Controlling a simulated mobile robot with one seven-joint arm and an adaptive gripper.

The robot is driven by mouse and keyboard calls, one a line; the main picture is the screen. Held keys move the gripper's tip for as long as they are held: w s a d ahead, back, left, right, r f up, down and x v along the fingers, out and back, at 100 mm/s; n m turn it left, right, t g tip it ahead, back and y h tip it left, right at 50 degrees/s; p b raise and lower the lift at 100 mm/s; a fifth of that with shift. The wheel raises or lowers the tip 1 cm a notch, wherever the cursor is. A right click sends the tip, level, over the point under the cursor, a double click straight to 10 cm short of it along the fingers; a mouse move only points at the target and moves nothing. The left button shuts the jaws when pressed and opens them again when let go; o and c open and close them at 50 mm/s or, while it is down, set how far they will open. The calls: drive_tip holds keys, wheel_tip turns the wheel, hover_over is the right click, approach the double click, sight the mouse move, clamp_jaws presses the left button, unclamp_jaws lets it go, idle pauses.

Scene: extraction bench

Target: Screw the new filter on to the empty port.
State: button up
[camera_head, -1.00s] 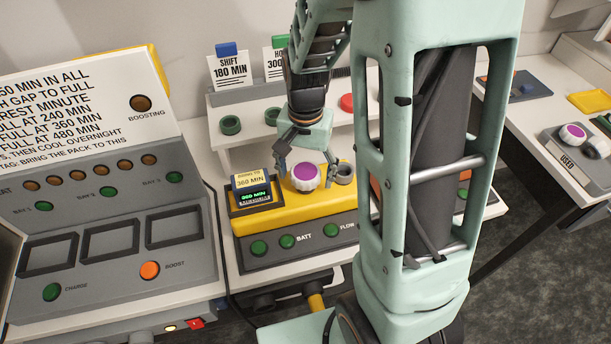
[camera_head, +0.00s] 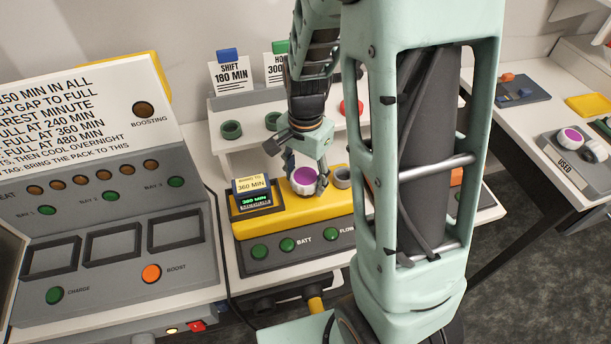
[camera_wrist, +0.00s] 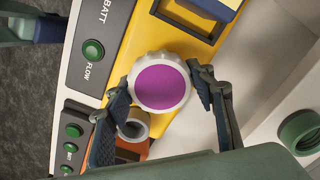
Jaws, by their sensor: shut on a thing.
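The filter, a white ribbed cap with a purple top (camera_head: 304,180), is on the yellow unit (camera_head: 280,217). It also shows in the wrist view (camera_wrist: 161,85). My gripper (camera_head: 307,172) is above it and shut on it, one finger on each side. Beside the filter is a grey round port (camera_head: 343,176) with an open ring; in the wrist view it (camera_wrist: 135,126) lies partly behind a finger. I cannot tell whether the filter is threaded on, as its underside is hidden.
A dark pack with a 360 MIN tag (camera_head: 252,193) stands left of the filter. Behind is a white shelf (camera_head: 250,104) with green rings. A charging console (camera_head: 120,220) fills the left.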

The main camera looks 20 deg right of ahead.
drive_tip(key=m+p, duration=0.2)
drive_tip(key=m, duration=0.2)
drive_tip(key=shift+s+r, duration=0.1)
drive_tip(key=shift+r, duration=0.05)
drive_tip(key=m+p, duration=0.2)
drive_tip(key=m, duration=0.2)
drive_tip(key=shift+r+p, duration=0.1)
drive_tip(key=shift+p, duration=0.2)
drive_tip(key=o, duration=1)
drive_tip(key=shift+f+m, duration=0.3)
drive_tip(key=shift+m, duration=0.1)
drive_tip(key=o, duration=0.4)
drive_tip(key=shift+b, duration=0.3)
drive_tip(key=shift+r, duration=0.6)
wheel_tip(320, 180, up, 11)
drive_tip(key=shift+f, duration=0.15)
